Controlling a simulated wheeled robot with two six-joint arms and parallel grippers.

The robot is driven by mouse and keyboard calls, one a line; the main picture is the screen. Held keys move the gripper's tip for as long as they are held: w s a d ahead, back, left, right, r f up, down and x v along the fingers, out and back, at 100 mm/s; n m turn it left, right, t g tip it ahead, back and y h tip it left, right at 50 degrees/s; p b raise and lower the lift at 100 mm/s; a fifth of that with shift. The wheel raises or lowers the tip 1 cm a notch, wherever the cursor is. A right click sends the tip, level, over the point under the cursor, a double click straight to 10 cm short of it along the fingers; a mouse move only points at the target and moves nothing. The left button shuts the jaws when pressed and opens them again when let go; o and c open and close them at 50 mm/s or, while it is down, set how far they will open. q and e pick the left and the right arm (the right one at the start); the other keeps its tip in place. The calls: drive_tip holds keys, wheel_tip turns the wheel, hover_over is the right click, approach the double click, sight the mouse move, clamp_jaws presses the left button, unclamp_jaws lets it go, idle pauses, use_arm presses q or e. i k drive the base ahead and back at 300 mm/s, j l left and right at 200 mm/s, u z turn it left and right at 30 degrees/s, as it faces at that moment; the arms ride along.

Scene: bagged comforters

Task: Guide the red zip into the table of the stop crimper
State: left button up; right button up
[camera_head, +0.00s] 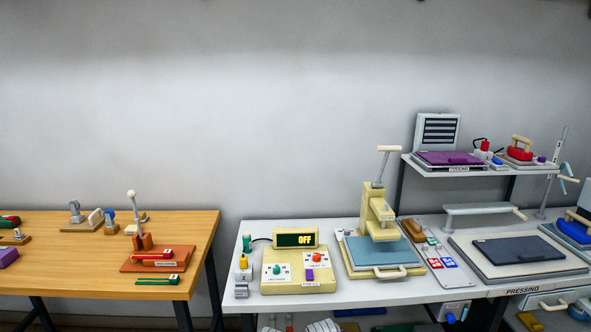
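A crimper with a red-brown base (185,255) and an upright lever with a white ball knob (131,194) stands near the right end of the wooden table. I take it for the stop crimper; the label on its front edge is too small to read. A red zip-like strip (150,256) with a pale end lies on the base in front of the lever post. I cannot tell whether it sits in a guide. A green strip (155,282) of similar form lies on the wood in front of the base. Neither of my grippers is in view.
The wooden table (70,268) has a clear middle; small hand tools (95,220) stand at its back. After a gap, a white table (345,290) holds a control box (298,284) reading OFF, a heat press (380,240), and a pressing station (518,255) below a raised shelf.

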sight(167, 254)
drive_tip(key=i+j, duration=0.2)
drive_tip(key=j, duration=0.15)
drive_tip(key=i+j, duration=0.2)
drive_tip(key=j, duration=0.2)
drive_tip(key=i+j, duration=0.2)
drive_tip(key=j, duration=0.15)
drive_tip(key=i+j, duration=0.15)
drive_tip(key=j, duration=0.25)
drive_tip(key=i+j+u, duration=0.1)
drive_tip(key=j, duration=0.25)
drive_tip(key=k, duration=0.4)
